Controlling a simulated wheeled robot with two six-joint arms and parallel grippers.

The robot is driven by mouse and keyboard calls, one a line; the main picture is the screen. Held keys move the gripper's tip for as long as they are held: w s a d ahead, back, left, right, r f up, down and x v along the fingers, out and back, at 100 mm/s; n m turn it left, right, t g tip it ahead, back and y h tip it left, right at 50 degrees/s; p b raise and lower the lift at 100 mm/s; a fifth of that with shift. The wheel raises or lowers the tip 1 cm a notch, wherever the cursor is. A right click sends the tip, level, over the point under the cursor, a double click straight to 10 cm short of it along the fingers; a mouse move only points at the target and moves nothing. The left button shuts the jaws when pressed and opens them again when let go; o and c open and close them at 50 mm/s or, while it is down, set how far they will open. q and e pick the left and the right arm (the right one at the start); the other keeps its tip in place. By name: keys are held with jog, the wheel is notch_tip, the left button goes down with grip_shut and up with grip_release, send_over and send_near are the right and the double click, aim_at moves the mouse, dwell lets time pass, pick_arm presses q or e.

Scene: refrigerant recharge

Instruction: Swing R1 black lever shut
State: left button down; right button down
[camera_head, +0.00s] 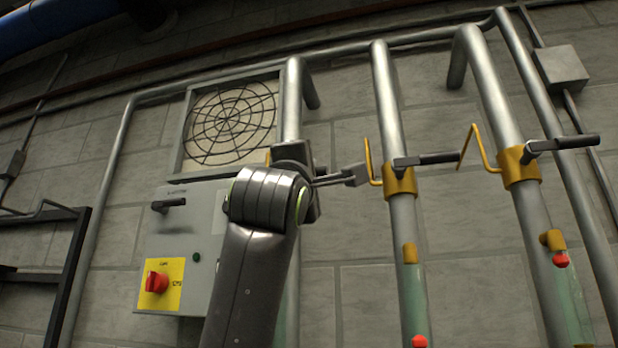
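Two black levers show on the vertical pipes: one on the middle pipe (435,159) and one on the right pipe (570,143). Both stick out to the right, across their pipes, from yellow collars. No label tells me which is R1. My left gripper (357,175) points right, its fingers close together with nothing seen between them. In the picture its tips lie just left of the middle pipe's yellow bracket (370,163); I cannot tell whether they touch it. My arm hides part of the left pipe (292,100) and any lever there. My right gripper is not in view.
A grey box with a red knob (157,282) on a yellow plate is on the wall at left, below a round fan grille (230,120). Sight tubes with red parts (419,341) are below the collars. A junction box (561,68) is at upper right.

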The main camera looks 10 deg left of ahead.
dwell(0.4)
pick_arm(q)
jog(key=c, duration=1.4)
grip_release()
jog(key=b+v, duration=0.9)
jog(key=v, duration=0.8)
jog(key=shift+s, duration=0.2)
